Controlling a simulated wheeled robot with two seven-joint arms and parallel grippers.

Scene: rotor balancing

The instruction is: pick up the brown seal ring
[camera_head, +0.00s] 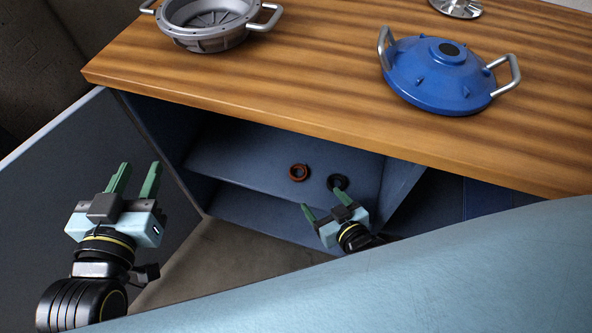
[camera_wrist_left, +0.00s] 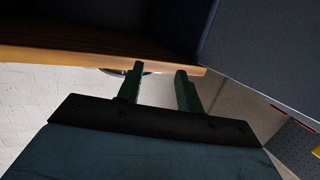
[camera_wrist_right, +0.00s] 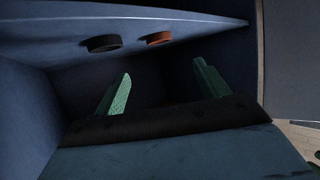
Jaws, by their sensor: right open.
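The brown seal ring (camera_head: 299,172) lies on a blue shelf (camera_head: 240,165) inside the open cabinet. It also shows in the right wrist view (camera_wrist_right: 158,39), apart from my fingers. A black ring (camera_head: 334,181) lies beside it, to its right in the head view, partly behind a right fingertip; it also shows in the right wrist view (camera_wrist_right: 103,43). My right gripper (camera_head: 322,200) is open and empty at the cabinet front, close to the rings. My left gripper (camera_head: 138,168) is open and empty in front of the cabinet's open left side, well away from the rings.
The wooden tabletop (camera_head: 270,75) overhangs the cabinet. A grey housing with handles (camera_head: 212,38) and a blue cover with handles (camera_head: 425,85) stand on it, with a shiny metal part (camera_head: 457,8) behind. The open dark door (camera_head: 80,170) stands at the left.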

